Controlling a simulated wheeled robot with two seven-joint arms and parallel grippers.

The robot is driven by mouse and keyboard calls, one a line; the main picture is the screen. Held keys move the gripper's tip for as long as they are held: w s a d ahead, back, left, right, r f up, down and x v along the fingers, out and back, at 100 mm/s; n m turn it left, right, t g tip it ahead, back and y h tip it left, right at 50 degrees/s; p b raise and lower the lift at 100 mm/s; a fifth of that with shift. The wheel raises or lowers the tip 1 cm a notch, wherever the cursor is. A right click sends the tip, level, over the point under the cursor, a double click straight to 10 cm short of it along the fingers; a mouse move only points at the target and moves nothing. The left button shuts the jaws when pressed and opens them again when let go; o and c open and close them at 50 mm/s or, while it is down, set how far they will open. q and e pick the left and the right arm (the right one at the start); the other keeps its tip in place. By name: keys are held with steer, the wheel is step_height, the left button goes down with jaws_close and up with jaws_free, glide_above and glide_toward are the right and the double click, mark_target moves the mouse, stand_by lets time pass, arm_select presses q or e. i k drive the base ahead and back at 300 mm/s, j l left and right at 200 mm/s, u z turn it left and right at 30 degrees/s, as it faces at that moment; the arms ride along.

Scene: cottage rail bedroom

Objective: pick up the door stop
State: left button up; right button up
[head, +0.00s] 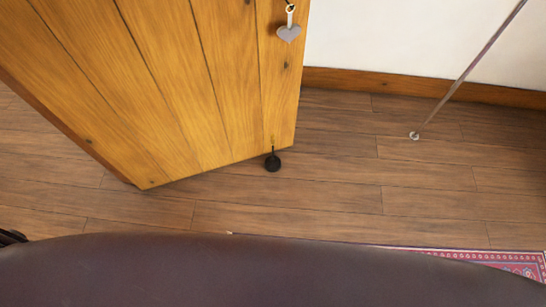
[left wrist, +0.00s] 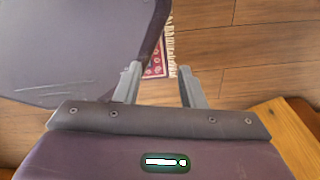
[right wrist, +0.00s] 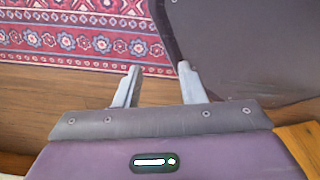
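A small round black object (head: 272,162), which looks like the door stop, sits on the wood floor at the lower corner of the plank door (head: 205,70) in the head view. A short dark stem or loop rises from it against the door's bottom edge. I cannot tell whether it touches the door. My left gripper (left wrist: 160,68) is open and empty above the floor. My right gripper (right wrist: 162,66) is open and empty, with a patterned rug beyond it. Neither gripper's fingers show in the head view, and the door stop does not clearly show in either wrist view.
A grey heart (head: 289,33) hangs on the door. A thin pole (head: 470,68) slants down to a small metal piece (head: 414,135) on the floor. A red patterned rug (head: 470,259) lies at the lower right. The floor (head: 330,200) around the black object is clear.

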mark_target(272, 163)
steer(key=i+l, duration=0.1)
steer(key=i, duration=0.2)
steer(key=i+l+u, duration=0.2)
steer(key=i+u, duration=0.15)
steer(key=u, duration=0.15)
steer(key=i+l+u, duration=0.35)
steer(key=u, duration=0.15)
